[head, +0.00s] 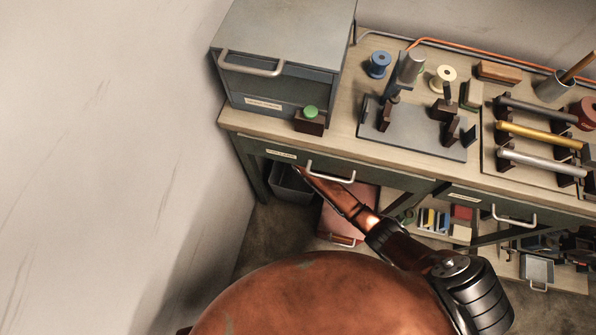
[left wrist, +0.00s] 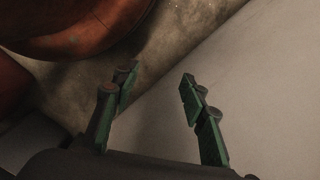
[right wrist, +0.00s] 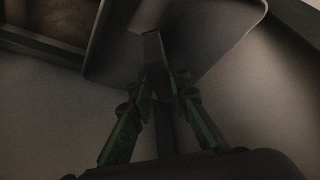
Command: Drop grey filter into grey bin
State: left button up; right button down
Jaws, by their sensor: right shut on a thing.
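The grey bin (head: 290,184) stands on the floor under the left end of the workbench in the head view. In the right wrist view a grey, round-cornered shape that appears to be the bin (right wrist: 215,40) is just beyond my fingertips. My right gripper (right wrist: 162,84) is shut on a thin dark grey piece, apparently the grey filter (right wrist: 153,48), which points toward that shape. Dim light hides whether they touch. In the head view my right arm reaches under the bench and hides its gripper. My left gripper (left wrist: 158,77) is open and empty in the left wrist view.
The workbench (head: 360,148) carries a grey cabinet (head: 285,60), a green button (head: 310,113), spools and rods. Drawer handles (head: 330,172) stick out from its front. A reddish box (head: 345,212) stands beside the bin. A pale wall (head: 110,150) is on the left.

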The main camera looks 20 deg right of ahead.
notch_tip(320, 180, down, 3)
jog(key=shift+s+f+b, duration=0.1)
jog(key=shift+b, duration=1.05)
jog(key=shift+f+b, duration=0.25)
jog(key=shift+b, duration=0.05)
pick_arm(q)
jog(key=shift+t+h, duration=0.3)
jog(key=shift+t, duration=0.2)
jog(key=r, duration=0.1)
jog(key=w+d+r, duration=0.1)
jog(key=r, duration=0.1)
jog(key=w+d+r, duration=0.1)
jog(key=r, duration=0.1)
pick_arm(e)
jog(key=c, duration=1.7)
grip_release()
jog(key=shift+d, duration=0.1)
jog(key=shift+c, duration=0.2)
jog(key=v, duration=0.5)
jog(key=shift+r, duration=0.25)
jog(key=s+d, duration=0.2)
jog(key=s, duration=0.9)
jog(key=shift+s+f, duration=0.2)
jog(key=shift+s, duration=0.15)
